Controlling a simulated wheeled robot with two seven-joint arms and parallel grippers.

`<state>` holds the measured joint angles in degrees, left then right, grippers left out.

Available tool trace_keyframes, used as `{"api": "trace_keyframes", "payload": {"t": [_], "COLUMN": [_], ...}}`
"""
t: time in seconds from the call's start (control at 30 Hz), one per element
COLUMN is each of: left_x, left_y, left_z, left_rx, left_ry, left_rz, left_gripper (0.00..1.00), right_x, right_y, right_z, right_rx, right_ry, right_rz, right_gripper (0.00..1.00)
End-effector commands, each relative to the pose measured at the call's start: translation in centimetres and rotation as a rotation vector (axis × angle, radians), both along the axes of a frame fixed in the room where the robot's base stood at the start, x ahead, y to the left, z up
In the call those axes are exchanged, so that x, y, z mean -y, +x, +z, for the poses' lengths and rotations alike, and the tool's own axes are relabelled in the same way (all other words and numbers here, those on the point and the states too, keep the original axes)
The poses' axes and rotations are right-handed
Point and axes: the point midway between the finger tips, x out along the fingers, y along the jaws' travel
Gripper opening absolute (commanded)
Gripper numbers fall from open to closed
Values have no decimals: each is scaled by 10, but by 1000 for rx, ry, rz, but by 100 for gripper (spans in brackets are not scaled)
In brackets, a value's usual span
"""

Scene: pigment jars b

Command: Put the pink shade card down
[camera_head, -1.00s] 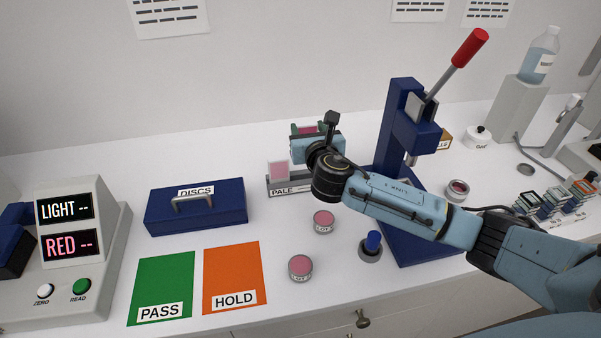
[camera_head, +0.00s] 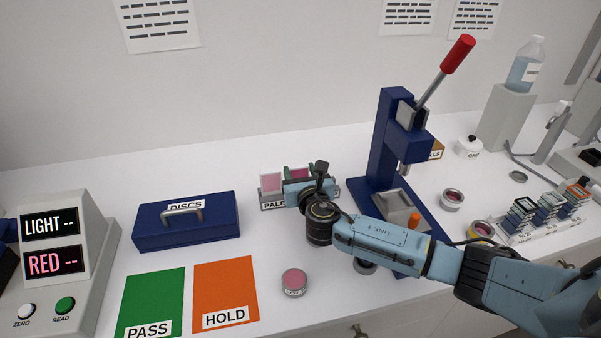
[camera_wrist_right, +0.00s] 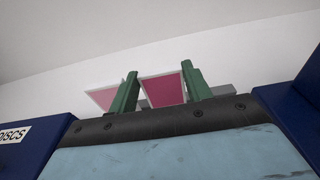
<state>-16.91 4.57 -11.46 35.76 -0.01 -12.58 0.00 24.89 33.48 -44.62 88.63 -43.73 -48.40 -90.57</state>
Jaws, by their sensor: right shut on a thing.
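My right gripper (camera_head: 299,174) is shut on a deep pink shade card (camera_wrist_right: 164,91); its green fingers stand at either side of the card in the right wrist view. In the head view the card is mostly hidden behind the gripper body. It is at the grey card stand (camera_head: 270,204), whose label reads "PAL" before my gripper covers it. A paler pink card (camera_head: 271,183) stands upright in the stand, left of the held card; it also shows in the right wrist view (camera_wrist_right: 104,97). I cannot tell whether the held card touches the stand. My left gripper is out of view.
The blue DISCS box (camera_head: 187,223) is left of the stand. The green PASS mat (camera_head: 152,295), orange HOLD mat (camera_head: 226,285) and a pink jar (camera_head: 294,281) lie in front. The blue press (camera_head: 391,150) stands close on the right, beside my arm.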

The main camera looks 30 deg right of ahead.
Motion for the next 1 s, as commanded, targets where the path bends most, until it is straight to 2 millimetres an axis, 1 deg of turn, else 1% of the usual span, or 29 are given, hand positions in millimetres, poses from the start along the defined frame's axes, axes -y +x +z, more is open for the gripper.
{"api": "trace_keyframes", "payload": {"t": [0.03, 0.1, 0.33, 0.47, 0.57, 0.67, 0.9, 1.0], "left_x": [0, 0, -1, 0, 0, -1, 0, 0], "left_y": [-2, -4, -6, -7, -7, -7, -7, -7], "left_z": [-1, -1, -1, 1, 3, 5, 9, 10], "left_rx": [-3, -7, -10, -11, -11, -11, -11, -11], "left_ry": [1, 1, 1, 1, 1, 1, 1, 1], "left_rz": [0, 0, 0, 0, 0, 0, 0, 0], "left_gripper": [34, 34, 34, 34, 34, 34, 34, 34], "right_x": [0, 0, 0, -1, -3, -8, -19, -23], "right_y": [0, 0, 0, -2, -13, -30, -78, -94], "right_z": [-2, -2, -1, 2, 3, 5, 11, 13], "right_rx": [-1, -1, -1, -1, -1, -3, -2, -2], "right_ry": [0, 0, 0, 0, 0, 2, 1, 1], "right_rz": [0, 0, 0, 0, 2, 3, 3, 3], "right_gripper": [50, 58, 58, 58, 58, 58, 58, 58]}}
